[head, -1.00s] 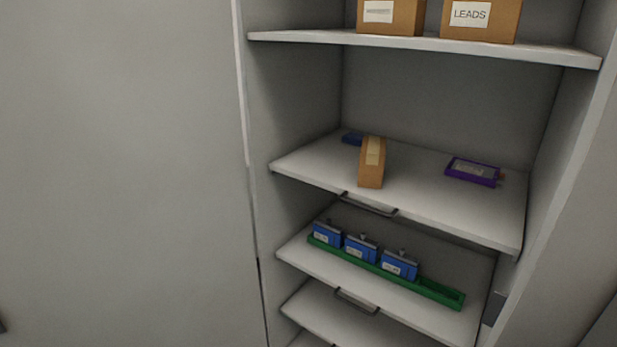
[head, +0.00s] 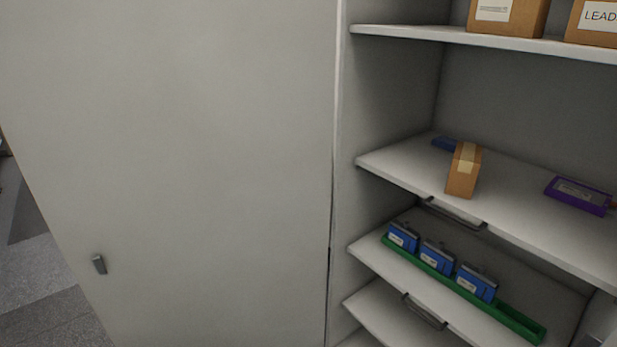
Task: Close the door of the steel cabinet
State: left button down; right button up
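The steel cabinet's door (head: 200,150) is a large plain grey panel filling the left half of the head view. It stands open, swung out to the left of the cabinet opening. Neither of my grippers is in view.
The upper shelf (head: 430,36) bears cardboard boxes. The middle shelf (head: 400,172) holds a small brown box (head: 463,170) and a purple item (head: 579,195). Below, a green tray (head: 520,322) holds blue blocks. Grey floor (head: 45,300) shows clear beyond the door's left edge.

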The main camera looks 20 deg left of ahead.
aim_at(186, 145)
jog(key=j+z, duration=0.1)
jog(key=j, duration=0.35)
jog(key=k+j+z, duration=0.1)
jog(key=j, duration=0.3)
jog(key=k+j, duration=0.1)
jog(key=j, duration=0.35)
jog(key=k+j+z, duration=0.15)
jog(key=j, duration=0.3)
jog(key=j+z, duration=0.15)
jog(key=j, duration=0.25)
jog(key=k+j+z, duration=0.2)
jog(key=j, duration=0.2)
jog(key=j+z, duration=0.15)
jog(key=j, duration=0.25)
jog(key=j+z, duration=0.2)
jog(key=j, duration=0.2)
jog(key=k+j+z, duration=0.15)
jog(key=j, duration=0.2)
jog(key=k+j+z, duration=0.15)
jog(key=j, duration=0.2)
jog(key=k+j+z, duration=0.2)
jog(key=j, duration=0.15)
